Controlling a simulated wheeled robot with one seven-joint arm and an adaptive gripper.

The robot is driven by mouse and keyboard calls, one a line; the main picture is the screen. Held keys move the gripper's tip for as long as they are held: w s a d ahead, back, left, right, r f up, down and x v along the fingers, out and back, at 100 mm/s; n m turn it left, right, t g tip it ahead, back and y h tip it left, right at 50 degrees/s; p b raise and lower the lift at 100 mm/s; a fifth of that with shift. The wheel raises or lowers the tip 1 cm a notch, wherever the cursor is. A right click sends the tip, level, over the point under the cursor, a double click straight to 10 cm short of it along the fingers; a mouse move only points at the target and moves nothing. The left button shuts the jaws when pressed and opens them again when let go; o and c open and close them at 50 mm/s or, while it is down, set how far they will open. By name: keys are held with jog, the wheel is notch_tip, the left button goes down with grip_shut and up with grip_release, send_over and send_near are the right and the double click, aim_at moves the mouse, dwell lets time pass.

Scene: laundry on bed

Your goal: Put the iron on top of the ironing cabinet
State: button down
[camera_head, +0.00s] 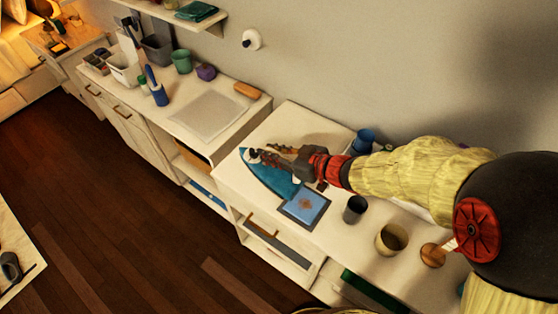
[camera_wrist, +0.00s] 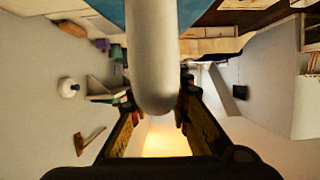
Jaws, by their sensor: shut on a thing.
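The iron (camera_head: 272,181) has a pointed teal body and lies under my gripper (camera_head: 280,157) in the head view. In the wrist view my gripper (camera_wrist: 155,106) is shut on the iron's pale rounded handle (camera_wrist: 153,60), with some teal of its body at the top edge. The iron is over the pale top of the white cabinet (camera_head: 232,181), its tip toward the upper left. I cannot tell whether it touches that top. My fingers and wrist hide part of the iron.
A blue flat book-like item (camera_head: 304,206) lies close beside the iron. A dark cup (camera_head: 354,209) and a beige cup (camera_head: 391,239) stand to the right. A blue cup (camera_head: 363,140) stands behind my arm. A lower counter (camera_head: 185,120) with containers is at the left.

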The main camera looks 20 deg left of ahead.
jog(key=w+a+f+b, duration=0.4)
jog(key=w+a+f, duration=0.1)
jog(key=f, duration=0.4)
jog(key=shift+w+a+f, duration=0.2)
jog(key=shift+w+f, duration=0.2)
jog(key=shift+w, duration=0.15)
jog(key=c, duration=2.1)
grip_release()
jog(key=shift+s+f, duration=0.1)
jog(key=shift+f, duration=0.2)
jog(key=o, duration=0.4)
jog(key=shift+o, duration=0.2)
